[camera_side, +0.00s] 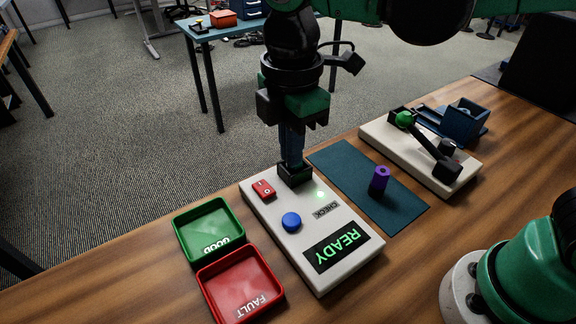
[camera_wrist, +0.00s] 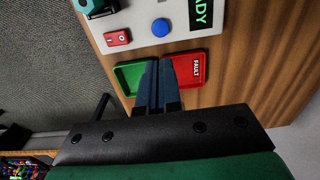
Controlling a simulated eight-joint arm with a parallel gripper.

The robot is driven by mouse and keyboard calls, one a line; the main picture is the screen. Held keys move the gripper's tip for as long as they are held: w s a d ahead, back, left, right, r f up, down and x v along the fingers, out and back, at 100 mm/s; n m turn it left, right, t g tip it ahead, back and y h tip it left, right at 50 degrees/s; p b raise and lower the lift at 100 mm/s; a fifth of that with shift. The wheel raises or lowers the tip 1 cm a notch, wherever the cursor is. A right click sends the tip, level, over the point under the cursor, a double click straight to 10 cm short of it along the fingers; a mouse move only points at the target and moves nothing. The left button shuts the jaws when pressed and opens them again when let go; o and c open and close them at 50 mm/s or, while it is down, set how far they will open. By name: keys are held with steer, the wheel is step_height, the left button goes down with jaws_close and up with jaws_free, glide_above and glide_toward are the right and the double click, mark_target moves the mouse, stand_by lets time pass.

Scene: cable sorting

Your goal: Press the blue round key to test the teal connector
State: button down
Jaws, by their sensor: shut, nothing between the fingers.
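The blue round key (camera_side: 291,222) stands on the white test box, between a red switch and the display; it also shows in the wrist view (camera_wrist: 161,27). The teal connector (camera_wrist: 97,5) sits in a black socket at the box's far end, partly cut off by the wrist view's top edge. In the side view the black socket (camera_side: 295,176) shows just under my fingers, and the connector is mostly hidden. My gripper (camera_side: 291,160) is shut and empty, pointing down, apart from the key. The display (camera_side: 338,247) reads READY, and a small green light glows near CHECK.
A green GOOD tray (camera_side: 178,237) and a red FAULT tray (camera_side: 207,293) lie beside the box. A pale base with a green-knobbed lever (camera_side: 405,119) and a blue container (camera_side: 462,122) are farther back.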

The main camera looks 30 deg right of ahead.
mark_target(290, 219)
step_height(290, 219, down, 12)
stand_by(0.5)
steer(key=shift+f, duration=0.1)
steer(key=shift+f, duration=0.8)
steer(key=shift+r, duration=0.1)
step_height(290, 219, up, 15)
steer(key=shift+f, duration=0.2)
stand_by(0.6)
steer(key=d+f+m+t, duration=0.3)
steer(key=d+m+t, duration=0.4)
steer(key=d+m, duration=0.8)
steer(key=s+m, duration=0.1)
steer(key=m, duration=0.2)
steer(key=shift+d+f, duration=0.2)
steer(key=shift+d, duration=0.05)
